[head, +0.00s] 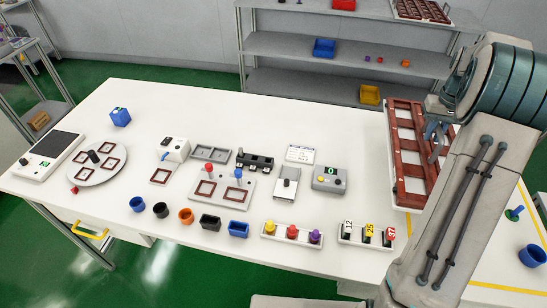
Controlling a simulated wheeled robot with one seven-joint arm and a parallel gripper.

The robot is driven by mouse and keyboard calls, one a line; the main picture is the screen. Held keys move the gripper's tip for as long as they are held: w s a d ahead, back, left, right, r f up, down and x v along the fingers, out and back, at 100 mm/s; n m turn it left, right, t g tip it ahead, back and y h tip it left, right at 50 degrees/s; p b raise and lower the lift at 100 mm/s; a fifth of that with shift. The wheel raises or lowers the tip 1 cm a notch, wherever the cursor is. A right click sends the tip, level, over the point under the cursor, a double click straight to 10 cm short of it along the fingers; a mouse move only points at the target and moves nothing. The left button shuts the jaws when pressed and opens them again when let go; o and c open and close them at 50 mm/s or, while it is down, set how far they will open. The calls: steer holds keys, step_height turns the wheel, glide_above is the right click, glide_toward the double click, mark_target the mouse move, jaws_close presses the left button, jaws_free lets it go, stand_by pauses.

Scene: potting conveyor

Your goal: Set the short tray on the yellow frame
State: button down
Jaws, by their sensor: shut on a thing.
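A reddish-brown tray (409,186) with several openings is at the right end of the white table. My gripper (434,132) is over its right part and is shut on it. The exact grip is small and partly hidden by my arm, which also covers the tray's right side. I cannot tell whether the tray touches the surface below. Yellow lines of a frame (500,290) show on the white surface at the lower right, partly behind my arm.
Several cups, a round plate (98,163) and small devices occupy the table's left and middle. A grey shelf (350,48) stands behind, with another brown tray (422,11) on top.

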mark_target(394, 123)
steer(key=shift+w+f, duration=0.25)
steer(key=shift+f, duration=0.25)
steer(key=w+a+f+p, duration=0.1)
steer(key=w+a+f, duration=0.1)
steer(key=w+a+f+p, duration=0.1)
steer(key=w+a+f, duration=0.1)
steer(key=w+a, duration=0.1)
steer(key=w+a+f+p, duration=0.1)
steer(key=w+a+f, duration=0.1)
steer(key=w+a, duration=0.1)
steer(key=shift+w+f, duration=0.15)
steer(key=shift+f, duration=0.2)
steer(key=shift+a+f+p, duration=0.1)
steer(key=shift+f+p, duration=0.55)
steer(key=shift+f, duration=1.4)
steer(key=shift+f, duration=0.25)
steer(key=c, duration=1.5)
jaws_free()
steer(key=shift+o, duration=0.5)
steer(key=shift+r, duration=0.15)
